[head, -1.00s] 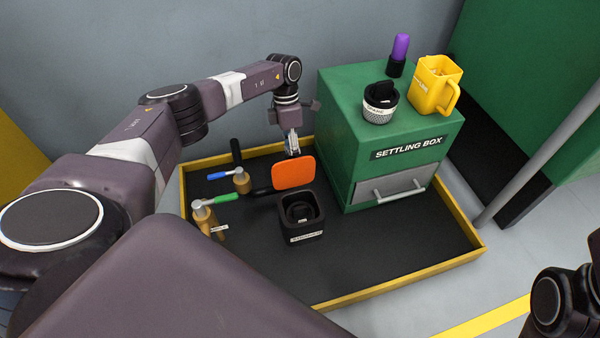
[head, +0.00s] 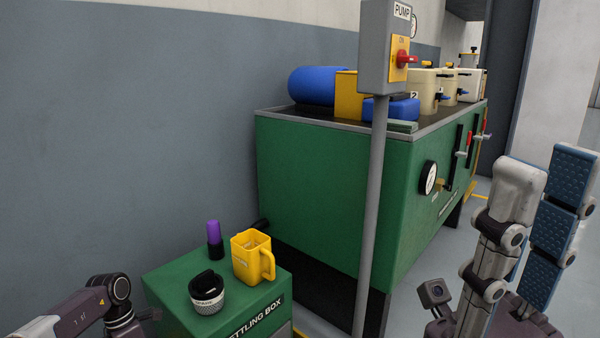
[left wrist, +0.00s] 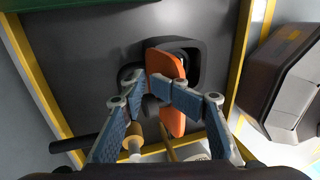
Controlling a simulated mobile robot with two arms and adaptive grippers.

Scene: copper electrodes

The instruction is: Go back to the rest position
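My left gripper (left wrist: 160,88) shows in the left wrist view. Its two blue-padded fingers come together at the tips over an orange paddle (left wrist: 175,122), with nothing visible held between them. Whether the tips touch the paddle is hard to tell. In the head view only part of my left arm shows at the lower left; its gripper is out of frame. My right gripper (head: 546,165) stands at the right of the head view, fingers pointing up, apart and empty.
A green settling box (head: 168,283) carries a purple-capped tube (head: 214,238), a yellow mug (head: 250,262) and a dark-lidded cup (head: 206,294). A grey pump post (head: 374,200) stands before a large green tank (head: 320,190). A yellow-edged tray (left wrist: 40,75) lies below my left gripper.

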